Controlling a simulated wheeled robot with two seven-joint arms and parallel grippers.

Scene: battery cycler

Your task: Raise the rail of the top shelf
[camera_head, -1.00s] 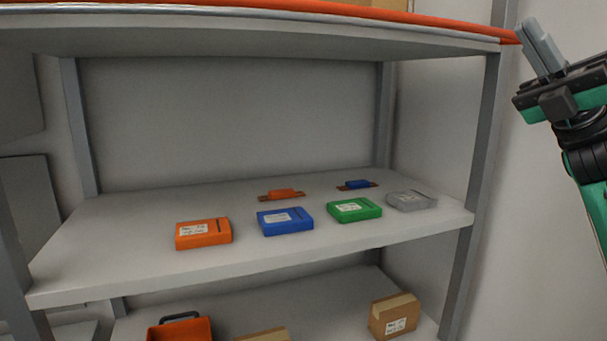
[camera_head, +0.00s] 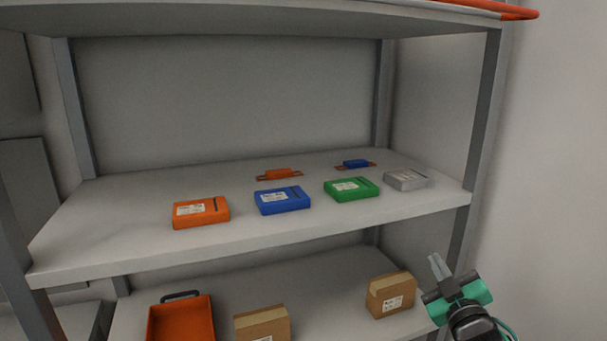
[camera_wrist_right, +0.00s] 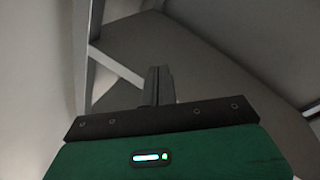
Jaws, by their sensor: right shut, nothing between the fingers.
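The top shelf (camera_head: 250,20) crosses the upper edge of the head view. Its orange rail (camera_head: 515,11) shows at the upper right, and most of it is out of the frame. My right gripper (camera_head: 436,265) is low at the right, in front of the right post and near the lower shelf, well below the rail. Its fingers are shut and empty, pointing up. In the right wrist view the closed fingers (camera_wrist_right: 158,85) stand before grey shelf framing. My left gripper is not in view.
The middle shelf (camera_head: 110,235) holds orange, blue, green (camera_head: 351,188) and grey cases, with two small parts behind. The lower shelf holds an orange bin (camera_head: 180,322) and cardboard boxes (camera_head: 392,294). A grey post (camera_head: 488,110) stands at the right, with bare wall beyond.

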